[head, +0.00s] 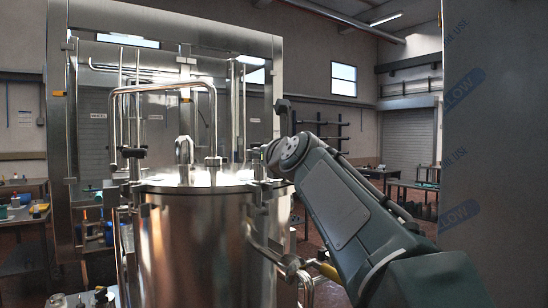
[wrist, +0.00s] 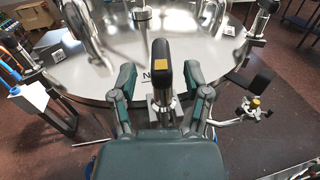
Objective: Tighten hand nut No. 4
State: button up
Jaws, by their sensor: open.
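A hand nut (wrist: 162,60) with a black upright handle and a yellow mark stands on a metal post at the near rim of the steel tank lid (wrist: 185,55). A label beside it is mostly hidden; only an "N" shows, so its number cannot be read. My gripper (wrist: 161,76) is open, with one teal-padded finger on each side of the handle and post. Gaps show on both sides. In the head view my arm reaches to the right rim of the tank (head: 200,235), and the gripper itself is not clearly seen.
Bent steel pipes (head: 163,88) rise from the lid. Another black-topped post (wrist: 258,22) stands at the lid's right rim, and a valve with a black knob (wrist: 254,107) juts out below it. A steel frame (head: 60,160) surrounds the tank. A large panel (head: 495,130) fills the far right.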

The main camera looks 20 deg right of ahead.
jog(key=s+d, duration=0.1)
jog(key=s, duration=0.8)
jog(key=shift+f, duration=0.1)
